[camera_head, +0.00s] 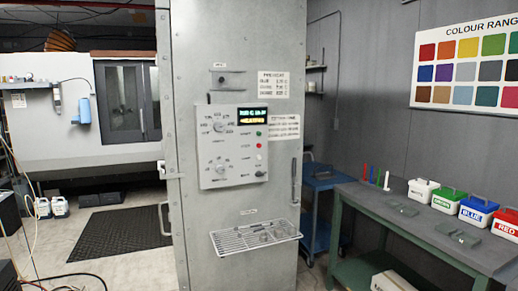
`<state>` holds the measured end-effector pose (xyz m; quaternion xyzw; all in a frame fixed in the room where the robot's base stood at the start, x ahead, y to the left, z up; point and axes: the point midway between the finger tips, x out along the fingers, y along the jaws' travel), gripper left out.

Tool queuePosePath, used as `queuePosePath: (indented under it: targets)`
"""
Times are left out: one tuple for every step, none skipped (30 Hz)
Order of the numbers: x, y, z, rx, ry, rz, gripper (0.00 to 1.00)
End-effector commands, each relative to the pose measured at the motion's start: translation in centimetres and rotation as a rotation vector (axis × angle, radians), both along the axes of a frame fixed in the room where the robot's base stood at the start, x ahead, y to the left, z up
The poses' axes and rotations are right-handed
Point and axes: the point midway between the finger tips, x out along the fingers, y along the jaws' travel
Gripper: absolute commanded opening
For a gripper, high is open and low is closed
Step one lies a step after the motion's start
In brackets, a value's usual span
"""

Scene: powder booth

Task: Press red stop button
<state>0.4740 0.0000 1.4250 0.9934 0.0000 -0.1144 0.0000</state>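A light grey control panel (236,151) is mounted on the front of the tall grey booth column (233,45), near the middle of the view. Along its right side is a vertical row of small buttons. A small red button (258,146) sits in this row, below a green one (258,134) and above a pale one (258,158). A lit display (252,116) is above them, and two dials (219,127) are on the left. The button labels are too small to read. My gripper is not in view.
A wire shelf (254,237) juts out below the panel. Door handles are on the column's left edge (164,219) and right side (293,180). A green workbench (440,222) with coloured tubs stands right, a blue cart (322,185) behind it. A dark mat (115,232) lies left.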

Motion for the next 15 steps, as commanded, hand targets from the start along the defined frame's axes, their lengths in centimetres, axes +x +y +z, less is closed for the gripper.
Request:
queuePosePath:
  targets:
    - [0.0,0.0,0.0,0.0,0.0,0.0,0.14]
    - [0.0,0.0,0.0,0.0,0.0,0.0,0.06]
    - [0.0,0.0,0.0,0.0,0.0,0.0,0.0]
    - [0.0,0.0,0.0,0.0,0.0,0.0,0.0]
    - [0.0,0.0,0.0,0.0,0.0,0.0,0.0]
    - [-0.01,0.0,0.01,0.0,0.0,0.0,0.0]
    - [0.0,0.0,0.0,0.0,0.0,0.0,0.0]
    - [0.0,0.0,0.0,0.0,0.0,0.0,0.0]
    - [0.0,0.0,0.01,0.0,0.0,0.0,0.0]
    - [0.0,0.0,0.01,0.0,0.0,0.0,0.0]
    - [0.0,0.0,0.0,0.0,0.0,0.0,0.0]
    - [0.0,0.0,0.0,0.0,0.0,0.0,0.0]
    - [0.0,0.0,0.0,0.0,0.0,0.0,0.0]
    - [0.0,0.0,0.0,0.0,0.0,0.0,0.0]
    - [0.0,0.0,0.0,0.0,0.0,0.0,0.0]
